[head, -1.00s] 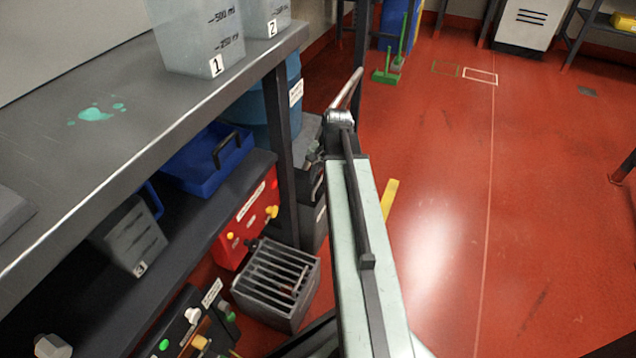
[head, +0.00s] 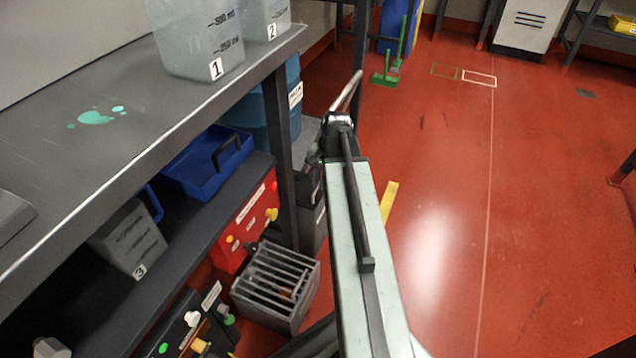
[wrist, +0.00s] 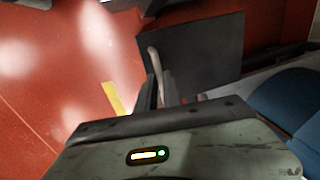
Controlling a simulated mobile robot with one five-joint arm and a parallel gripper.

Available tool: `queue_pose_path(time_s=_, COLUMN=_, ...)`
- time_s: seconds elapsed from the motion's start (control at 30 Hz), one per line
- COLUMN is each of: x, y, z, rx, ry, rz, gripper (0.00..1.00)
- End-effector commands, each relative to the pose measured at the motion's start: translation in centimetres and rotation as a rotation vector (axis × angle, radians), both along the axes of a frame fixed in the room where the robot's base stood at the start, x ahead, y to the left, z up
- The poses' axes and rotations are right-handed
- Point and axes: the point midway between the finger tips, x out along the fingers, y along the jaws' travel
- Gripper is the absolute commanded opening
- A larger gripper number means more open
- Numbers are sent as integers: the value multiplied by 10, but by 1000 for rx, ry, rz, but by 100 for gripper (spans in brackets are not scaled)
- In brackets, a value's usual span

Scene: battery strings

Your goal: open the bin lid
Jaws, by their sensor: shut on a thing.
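My gripper (wrist: 156,94) is shut on a thin pale curved bar (wrist: 154,62), which looks like a handle. The bar stands in front of a dark flat panel (wrist: 205,50) in the wrist view, which seems to be the bin lid; how far it is open I cannot tell. In the head view my arm reaches forward past the bench, and my gripper's fingers are hidden behind it. A dark grey bin (head: 314,222) stands on the floor beside the bench leg, partly covered by my arm.
A bench (head: 150,130) with measuring containers runs along the left. Below it are a blue tray (head: 205,165), a red box (head: 243,235) and a slatted grey crate (head: 275,285). A blue drum (head: 291,75) stands behind the leg. The red floor (head: 450,200) is clear on the right.

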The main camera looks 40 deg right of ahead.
Motion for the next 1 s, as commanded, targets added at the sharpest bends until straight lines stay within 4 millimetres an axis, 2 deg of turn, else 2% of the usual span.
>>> queue_pose_path(time_s=0.03, x=-5, y=-1, z=-1, rx=-2, ry=13, rz=-1, gripper=0)
queue_pose_path(time_s=0.6, x=-5, y=-1, z=-1, rx=-2, ry=13, rz=-1, gripper=0)
queue_pose_path(time_s=0.63, x=-5, y=5, z=-1, rx=-3, ry=12, rz=1, gripper=0)
queue_pose_path(time_s=0.9, x=-5, y=-10, z=12, rx=-25, ry=50, rz=-19, gripper=0)
queue_pose_path(time_s=0.97, x=-5, y=-8, z=8, rx=-26, ry=51, rz=-17, gripper=14)
queue_pose_path(time_s=1.0, x=-4, y=-7, z=8, rx=-26, ry=50, rz=-15, gripper=25)
